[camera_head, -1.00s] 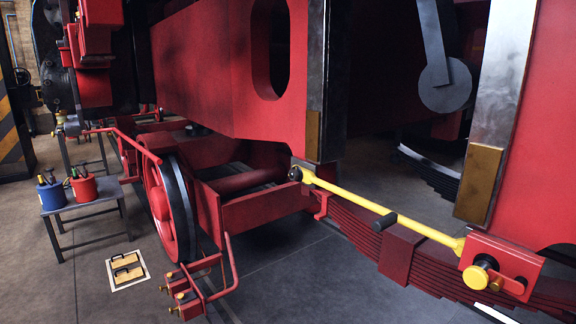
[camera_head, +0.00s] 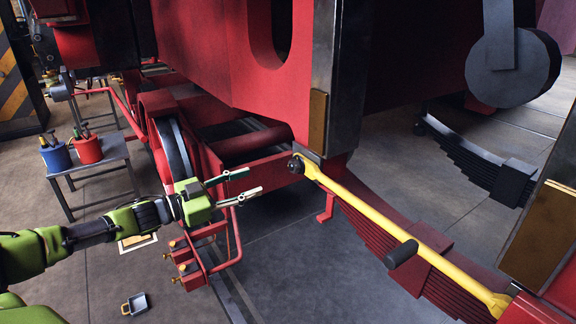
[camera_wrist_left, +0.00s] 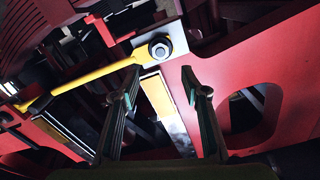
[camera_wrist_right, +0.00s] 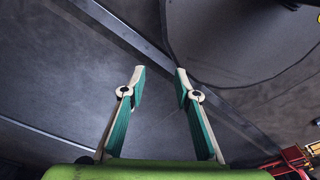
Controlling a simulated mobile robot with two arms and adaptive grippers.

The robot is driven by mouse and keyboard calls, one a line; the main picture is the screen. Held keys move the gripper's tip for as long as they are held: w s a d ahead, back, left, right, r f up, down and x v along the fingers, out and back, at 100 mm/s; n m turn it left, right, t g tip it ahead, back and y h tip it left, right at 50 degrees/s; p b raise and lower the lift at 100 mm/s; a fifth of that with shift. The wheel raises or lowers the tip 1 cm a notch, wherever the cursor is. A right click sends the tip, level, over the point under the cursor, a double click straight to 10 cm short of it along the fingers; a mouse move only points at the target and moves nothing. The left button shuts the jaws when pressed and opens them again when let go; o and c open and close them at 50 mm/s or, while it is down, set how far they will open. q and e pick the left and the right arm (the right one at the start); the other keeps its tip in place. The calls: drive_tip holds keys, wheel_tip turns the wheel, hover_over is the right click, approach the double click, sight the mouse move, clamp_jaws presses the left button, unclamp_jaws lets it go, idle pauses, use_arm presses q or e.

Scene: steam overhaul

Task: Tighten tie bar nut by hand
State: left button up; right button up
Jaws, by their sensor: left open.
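The yellow tie bar (camera_head: 365,212) runs diagonally along the red frame in the head view. At its far left end sits the dark, round tie bar nut (camera_head: 296,167).
Red pipes and a step bracket (camera_head: 215,270) stand below my left gripper. A small table (camera_head: 85,163) with blue (camera_head: 56,157) and red cans (camera_head: 88,148) is at left.

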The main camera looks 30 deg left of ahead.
sight(290, 168)
use_arm(q)
drive_tip(key=b+x, duration=0.1)
drive_tip(key=x, duration=0.4)
drive_tip(key=b+x, duration=0.1)
drive_tip(key=x, duration=0.2)
drive_tip(key=shift+w+r+b, duration=0.1)
drive_tip(key=shift+r+b, duration=0.2)
drive_tip(key=shift+b, duration=0.05)
drive_tip(key=p+x, duration=0.1)
drive_tip(key=x, duration=0.1)
drive_tip(key=shift+w, duration=0.3)
drive_tip(key=shift+w+d+f+p, duration=0.15)
drive_tip(key=shift+w+d+p, duration=0.15)
drive_tip(key=shift+w, duration=0.15)
drive_tip(key=shift+w+d+f+p, duration=0.1)
drive_tip(key=shift+w+d+p, duration=0.15)
drive_tip(key=shift+w, duration=0.2)
use_arm(e)
drive_tip(key=shift+s+f, duration=0.3)
drive_tip(key=shift+s, duration=0.25)
drive_tip(key=shift+s+f, duration=0.3)
drive_tip(key=shift+s, duration=0.25)
use_arm(q)
drive_tip(key=c, duration=1.1)
